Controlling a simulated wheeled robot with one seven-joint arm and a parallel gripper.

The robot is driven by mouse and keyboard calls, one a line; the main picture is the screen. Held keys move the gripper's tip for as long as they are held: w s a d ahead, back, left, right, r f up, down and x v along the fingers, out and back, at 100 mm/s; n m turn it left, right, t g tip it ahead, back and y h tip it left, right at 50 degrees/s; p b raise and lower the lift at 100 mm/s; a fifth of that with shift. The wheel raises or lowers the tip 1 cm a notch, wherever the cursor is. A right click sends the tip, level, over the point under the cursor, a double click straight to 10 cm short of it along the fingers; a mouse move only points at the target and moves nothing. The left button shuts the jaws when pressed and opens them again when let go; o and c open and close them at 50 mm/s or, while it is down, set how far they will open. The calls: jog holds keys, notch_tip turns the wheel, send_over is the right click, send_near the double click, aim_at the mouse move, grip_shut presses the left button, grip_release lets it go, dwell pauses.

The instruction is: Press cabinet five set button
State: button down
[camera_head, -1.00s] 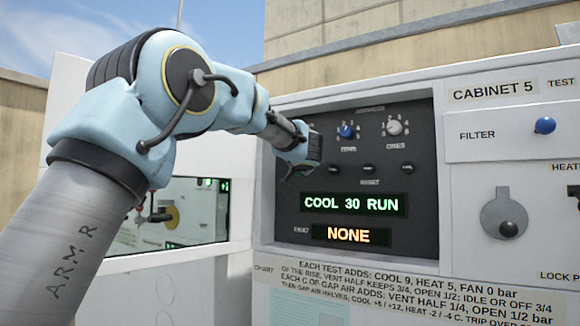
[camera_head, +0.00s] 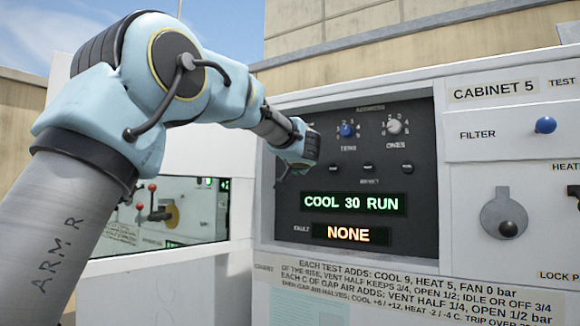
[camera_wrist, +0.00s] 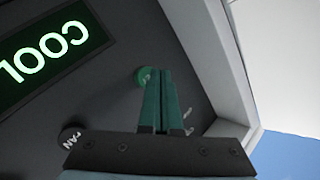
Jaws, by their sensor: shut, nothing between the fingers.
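Cabinet 5's dark control panel (camera_head: 345,269) has a green display reading COOL 30 RUN (camera_head: 351,203) and an amber NONE display (camera_head: 349,234). A row of small dark buttons (camera_head: 367,168) sits above them; the label below is too small to read surely. My gripper (camera_head: 279,185) is at the panel's left edge, largely hidden behind my wrist. In the wrist view my gripper (camera_wrist: 159,72) is shut and empty. Its tips overlap a round green button (camera_wrist: 143,76); I cannot tell whether they touch it. A dark control marked FAN (camera_wrist: 70,136) lies to the left. Which button is set is not readable.
A blue TENS knob (camera_head: 346,130) and white ONES knob (camera_head: 394,126) are above the buttons. A blue FILTER knob (camera_head: 545,125) and a grey round latch (camera_head: 504,214) are at right. A neighbouring cabinet with red levers (camera_head: 152,187) stands at left.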

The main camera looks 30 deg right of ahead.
jog(key=shift+s+a, duration=0.1)
jog(key=shift+a, duration=0.15)
jog(key=s+a, duration=0.1)
jog(key=a, duration=0.1)
jog(key=s+a, duration=0.1)
jog(key=a, duration=0.1)
jog(key=shift+s+a, duration=0.1)
jog(key=shift+s, duration=0.1)
dwell(0.3)
dwell(0.8)
